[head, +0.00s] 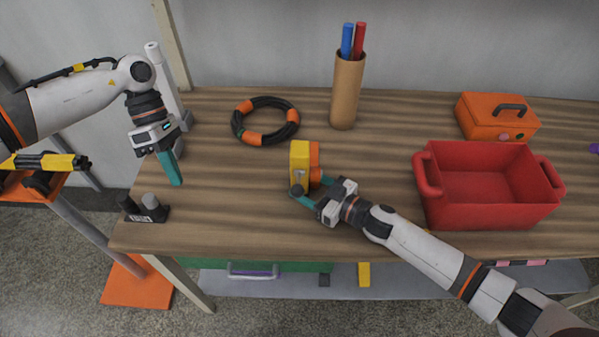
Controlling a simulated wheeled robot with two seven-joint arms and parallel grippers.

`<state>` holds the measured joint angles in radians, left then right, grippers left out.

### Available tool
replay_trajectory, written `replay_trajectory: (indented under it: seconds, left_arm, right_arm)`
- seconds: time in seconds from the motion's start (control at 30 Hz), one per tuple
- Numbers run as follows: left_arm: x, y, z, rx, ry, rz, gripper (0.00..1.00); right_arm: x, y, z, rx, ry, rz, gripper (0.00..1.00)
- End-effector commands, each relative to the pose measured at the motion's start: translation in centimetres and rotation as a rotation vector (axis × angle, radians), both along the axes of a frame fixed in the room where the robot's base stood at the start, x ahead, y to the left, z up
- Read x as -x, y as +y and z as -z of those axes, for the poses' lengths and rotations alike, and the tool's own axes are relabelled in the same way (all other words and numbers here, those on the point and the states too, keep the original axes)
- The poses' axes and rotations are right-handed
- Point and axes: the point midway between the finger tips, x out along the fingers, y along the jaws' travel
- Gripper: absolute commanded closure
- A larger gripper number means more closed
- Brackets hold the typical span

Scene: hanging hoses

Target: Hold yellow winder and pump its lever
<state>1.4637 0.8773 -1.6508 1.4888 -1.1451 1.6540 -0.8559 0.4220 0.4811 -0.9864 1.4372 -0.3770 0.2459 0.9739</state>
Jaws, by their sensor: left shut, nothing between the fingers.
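The yellow winder (299,158) stands upright on the wooden table near the middle, with orange parts on its right side and a small grey lever (298,184) low on its front. My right gripper (312,188) is at the winder's lower right, its teal fingers apart, one in front of the winder and one at its right side. The winder's base is partly hidden by the fingers, and I cannot tell whether they press on it. My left gripper (174,175) is shut and empty, pointing down over the table's left end, well apart from the winder.
A black and orange hose ring (265,121) lies behind the winder. A brown cup (346,90) with blue and red sticks stands at the back. A red crate (487,215) and an orange toolbox (497,117) are at right. A small dark device (143,209) sits at the left edge.

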Motion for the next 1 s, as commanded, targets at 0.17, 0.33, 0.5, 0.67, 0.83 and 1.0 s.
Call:
replay_trajectory:
  seconds: [0.17,0.33,0.5,0.67,0.83,1.0]
  left_arm:
    - [-0.7,-8.5,-3.9,0.093,-0.203,0.497,1.00]
    - [0.3,-15.8,-7.5,0.160,-0.376,0.976,1.00]
    - [2.1,-21.2,-10.3,0.195,-0.498,1.367,1.00]
    - [3.3,-23.8,-11.7,0.208,-0.557,1.579,1.00]
    - [3.8,-24.6,-11.6,0.211,-0.573,1.646,1.00]
    - [3.8,-24.5,-9.8,0.211,-0.571,1.646,1.00]
  right_arm:
    - [0.0,0.0,0.1,0.001,0.001,0.000,0.53]
    - [0.0,0.0,0.1,0.002,0.001,0.000,0.53]
    - [0.0,0.0,0.1,0.001,0.002,0.000,0.53]
    - [0.0,0.0,0.1,0.001,0.002,0.000,0.53]
    - [0.0,0.0,0.1,0.001,0.002,0.000,0.53]
    - [0.0,0.0,0.1,0.000,0.001,0.000,0.53]
